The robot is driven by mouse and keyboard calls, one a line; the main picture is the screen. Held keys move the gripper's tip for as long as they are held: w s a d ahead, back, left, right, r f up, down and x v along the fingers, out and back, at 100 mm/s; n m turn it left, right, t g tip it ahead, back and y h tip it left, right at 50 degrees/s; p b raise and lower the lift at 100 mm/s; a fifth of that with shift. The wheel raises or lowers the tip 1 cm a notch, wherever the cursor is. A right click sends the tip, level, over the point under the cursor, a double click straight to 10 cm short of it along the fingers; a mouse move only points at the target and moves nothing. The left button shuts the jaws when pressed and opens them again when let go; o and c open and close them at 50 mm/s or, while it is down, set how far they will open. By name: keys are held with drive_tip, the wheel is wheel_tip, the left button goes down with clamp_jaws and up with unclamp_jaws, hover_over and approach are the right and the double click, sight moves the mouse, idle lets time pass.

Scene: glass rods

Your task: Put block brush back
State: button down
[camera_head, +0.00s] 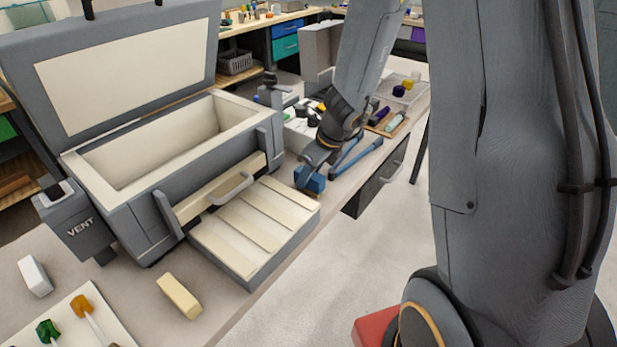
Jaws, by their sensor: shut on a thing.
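My gripper (319,163) points down beside the front right corner of the open drawer-like tray, near the table's front edge. It is shut on a small blue block (311,183), which I take to be the block brush. Its bristles cannot be made out, and its upper part is hidden by the fingers. I cannot tell whether the block touches the table.
A grey kiln-like box (150,198) stands left with its lid raised. Its slatted tray (250,232) juts toward the table's front edge. A cream block (179,297) and a white block (35,276) lie at the front left. A wooden tray (378,127) with small items lies behind my gripper.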

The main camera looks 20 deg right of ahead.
drive_tip(key=c, duration=1.4)
unclamp_jaws()
drive_tip(key=p+v, duration=0.2)
drive_tip(key=v, duration=1)
drive_tip(key=shift+w+a+p, duration=0.1)
drive_tip(key=shift+p, duration=0.25)
drive_tip(key=s+a+n+g+h, duration=0.1)
drive_tip(key=s+n, duration=0.6)
drive_tip(key=n, duration=0.7)
drive_tip(key=s+a+n+g+h, duration=0.1)
drive_tip(key=s+n, duration=0.5)
drive_tip(key=n, duration=0.8)
drive_tip(key=shift+s+a+n+h, duration=0.2)
drive_tip(key=shift+s+n+h, duration=0.2)
